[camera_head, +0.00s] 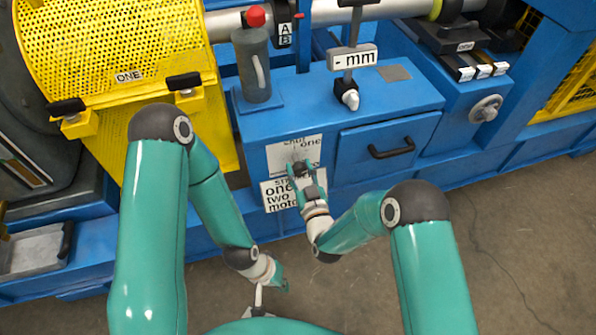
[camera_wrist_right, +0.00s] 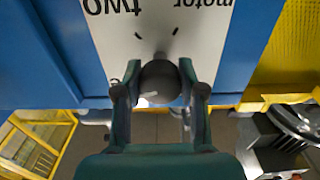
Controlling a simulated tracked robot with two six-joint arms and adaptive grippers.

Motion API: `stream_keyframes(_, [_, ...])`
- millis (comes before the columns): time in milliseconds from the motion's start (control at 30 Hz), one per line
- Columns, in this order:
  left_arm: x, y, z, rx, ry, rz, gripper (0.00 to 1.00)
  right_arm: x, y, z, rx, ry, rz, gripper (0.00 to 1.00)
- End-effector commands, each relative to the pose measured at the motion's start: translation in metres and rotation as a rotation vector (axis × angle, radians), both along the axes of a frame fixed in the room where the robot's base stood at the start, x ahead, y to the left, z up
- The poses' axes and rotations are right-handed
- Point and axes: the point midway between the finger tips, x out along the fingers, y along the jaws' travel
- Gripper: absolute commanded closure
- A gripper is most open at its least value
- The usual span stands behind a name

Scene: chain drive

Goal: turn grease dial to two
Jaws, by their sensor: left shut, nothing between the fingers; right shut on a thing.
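The grease dial is a dark round knob (camera_wrist_right: 160,80) on a white panel (camera_wrist_right: 150,35) in the right wrist view. Tick marks and the upside-down words "two" and "motor" show on the panel. My right gripper (camera_wrist_right: 158,92) is shut on the knob, with a finger on each side of it. In the head view this right gripper (camera_head: 301,170) is at the blue cabinet's front and covers most of the dial. Which mark the dial points to cannot be told. My left gripper (camera_head: 282,286) is shut and empty, low over the floor, away from the dial.
The blue cabinet (camera_head: 390,100) has a drawer with a black handle (camera_head: 391,148) right of the dial. A grey can with a red cap (camera_head: 254,55) and a "- mm" sign (camera_head: 352,57) stand on top. A yellow mesh guard (camera_head: 120,45) is at left.

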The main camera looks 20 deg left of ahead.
Motion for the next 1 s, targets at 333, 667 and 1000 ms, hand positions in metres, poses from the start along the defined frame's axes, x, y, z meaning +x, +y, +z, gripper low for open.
stream_keyframes(333, [0.0,0.0,-0.033,0.0,0.0,0.0,1.0,-0.003,0.001,-0.006,0.22,0.154,0.006,0.95])
stream_keyframes(667, [0.0,0.0,-0.067,0.0,0.0,0.0,1.0,-0.003,0.001,-0.007,0.48,0.332,0.004,0.95])
stream_keyframes(1000, [0.0,0.0,-0.101,0.0,0.0,0.0,1.0,-0.003,0.0,-0.008,0.732,0.503,0.0,0.95])
